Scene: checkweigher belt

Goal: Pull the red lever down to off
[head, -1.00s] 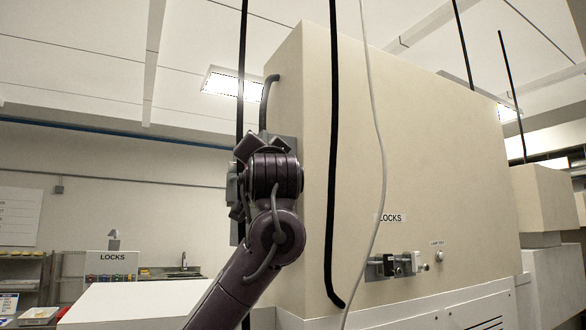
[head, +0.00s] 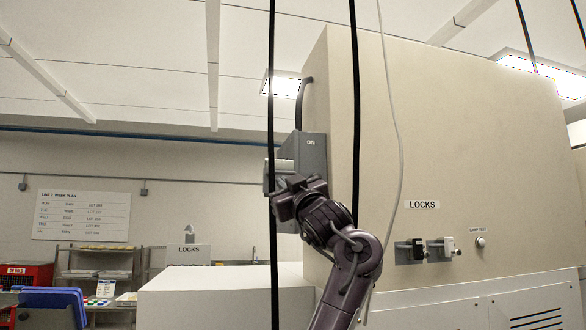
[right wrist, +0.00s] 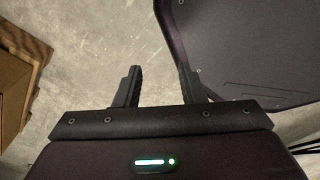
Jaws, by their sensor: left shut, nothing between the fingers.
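A grey switch box (head: 312,158) marked ON is fixed to the left side of the big beige cabinet. No red lever shows in either view; my left gripper and wrist cover the lower part of the box. My left gripper (head: 277,180) is at the box's left side, shut with nothing held. I cannot tell whether it touches anything there. My right gripper (right wrist: 161,84) shows in the right wrist view, open and empty above a bare concrete floor.
A low white block (head: 215,297) stands left of my arm. A brown wooden box (right wrist: 15,75) is on the floor at the left.

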